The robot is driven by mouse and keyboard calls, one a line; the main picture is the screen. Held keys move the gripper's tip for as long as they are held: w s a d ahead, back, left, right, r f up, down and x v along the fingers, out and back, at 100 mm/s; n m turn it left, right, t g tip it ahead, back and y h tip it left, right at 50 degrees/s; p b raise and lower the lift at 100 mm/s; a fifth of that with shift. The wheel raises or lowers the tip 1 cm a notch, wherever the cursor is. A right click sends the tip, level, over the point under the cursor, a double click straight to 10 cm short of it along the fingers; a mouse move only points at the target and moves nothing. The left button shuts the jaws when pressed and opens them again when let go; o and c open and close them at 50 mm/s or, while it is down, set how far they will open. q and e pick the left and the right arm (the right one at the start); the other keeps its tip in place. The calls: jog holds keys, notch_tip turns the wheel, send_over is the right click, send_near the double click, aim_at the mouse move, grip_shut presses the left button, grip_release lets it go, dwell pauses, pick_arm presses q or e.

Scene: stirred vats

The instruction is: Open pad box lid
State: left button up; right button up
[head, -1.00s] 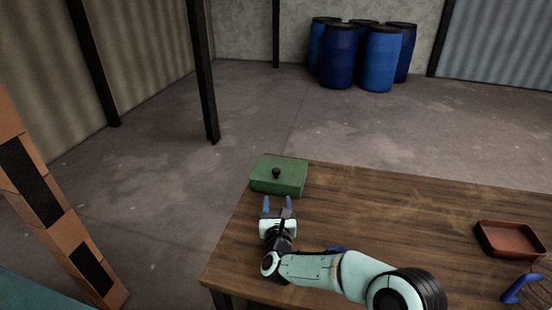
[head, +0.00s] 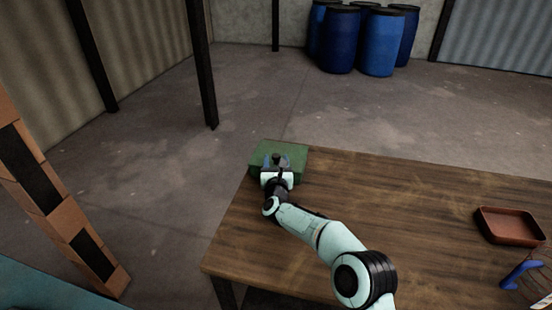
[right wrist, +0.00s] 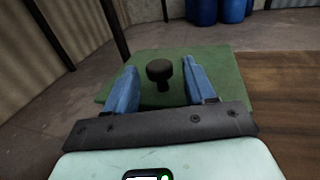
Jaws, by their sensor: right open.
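The green pad box (head: 296,151) stands at the far left corner of the wooden table, its lid closed. A dark round knob (right wrist: 159,72) rises from the middle of the green lid (right wrist: 222,72). My right gripper (head: 276,161) is over the near part of the lid. In the right wrist view its two blue fingers (right wrist: 159,82) are open, one on each side of the knob, with a gap to it on both sides. In the head view the gripper hides the near face of the box. My left gripper is not in view.
The brown table (head: 400,205) is mostly clear. A reddish tray (head: 510,226) and a wire item with a blue handle (head: 520,275) are at its right. Blue barrels (head: 378,42) stand far behind, and a dark post (head: 203,70) rises at the left.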

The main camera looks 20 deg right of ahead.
jog(key=shift+x, duration=1.05)
